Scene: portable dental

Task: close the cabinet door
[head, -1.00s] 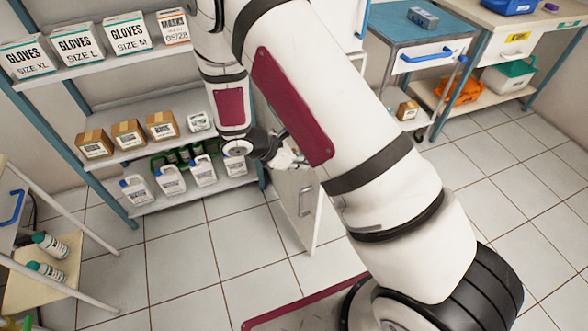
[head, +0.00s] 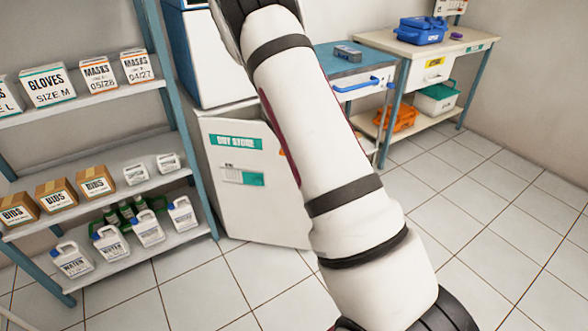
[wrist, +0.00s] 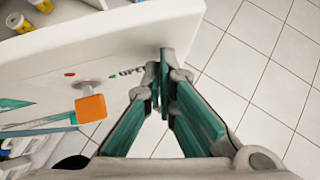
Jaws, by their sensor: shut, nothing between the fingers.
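The cabinet door (head: 250,185) is a white panel with a green "DRY STORE" label, low at the centre of the head view. In the wrist view the white door (wrist: 130,55) fills the upper left, with an orange square piece (wrist: 90,107) on it. Yellow-capped bottles (wrist: 18,22) show past its far edge, so the door stands partly open. My gripper (wrist: 164,78) is shut and empty, its fingertips at the right end of the door. I cannot tell whether they touch it. In the head view my arm hides the gripper and the door's right side.
A shelf rack (head: 172,120) with boxes and jugs stands left of the cabinet. A blue-topped cart (head: 335,62) and a bench (head: 425,45) with bins stand at the right. The tiled floor (head: 480,250) at the right front is clear.

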